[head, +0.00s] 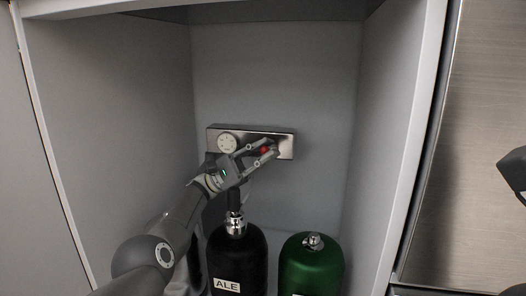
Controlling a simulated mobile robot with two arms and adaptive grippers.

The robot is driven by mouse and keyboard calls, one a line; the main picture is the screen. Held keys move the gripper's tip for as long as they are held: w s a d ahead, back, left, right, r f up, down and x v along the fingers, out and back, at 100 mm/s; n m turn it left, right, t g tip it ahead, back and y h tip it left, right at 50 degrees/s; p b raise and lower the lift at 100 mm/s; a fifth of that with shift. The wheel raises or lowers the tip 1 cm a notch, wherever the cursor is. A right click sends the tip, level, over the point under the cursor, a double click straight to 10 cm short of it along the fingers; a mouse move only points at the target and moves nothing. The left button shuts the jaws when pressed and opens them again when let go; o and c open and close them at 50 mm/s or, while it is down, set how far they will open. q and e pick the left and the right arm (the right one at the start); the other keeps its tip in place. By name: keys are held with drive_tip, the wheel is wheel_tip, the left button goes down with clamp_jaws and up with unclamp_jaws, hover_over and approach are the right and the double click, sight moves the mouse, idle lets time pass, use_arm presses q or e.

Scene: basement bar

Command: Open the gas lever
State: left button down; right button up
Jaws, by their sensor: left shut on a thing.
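A metal panel (286,146) is fixed on the back wall of an open cabinet, with a round white gauge (227,143) on its left part. A small red piece (265,150), which looks like the gas lever, shows between my left gripper's fingers. My left gripper (270,151) is shut on this red lever in front of the panel's right half. The fingers hide much of the lever, so its angle is hard to tell. My right gripper cannot be made out; only a dark part shows at the right edge.
A black bottle labelled ALE (238,262) stands below the panel, under my left arm. A green bottle (312,268) stands to its right. The cabinet's side walls (391,120) bound the space. A brushed metal surface (480,130) is at the right.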

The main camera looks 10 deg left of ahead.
use_arm(q)
drive_tip(key=shift+f, duration=0.1)
drive_tip(key=c, duration=1.3)
unclamp_jaws()
drive_tip(key=shift+s+a, duration=0.1)
drive_tip(key=shift+a, duration=0.05)
drive_tip(key=shift+d+r, duration=0.2)
drive_tip(key=shift+r, duration=0.75)
wheel_tip(320, 180, up, 8)
drive_tip(key=shift+a+r, duration=0.1)
drive_tip(key=shift+a, duration=0.05)
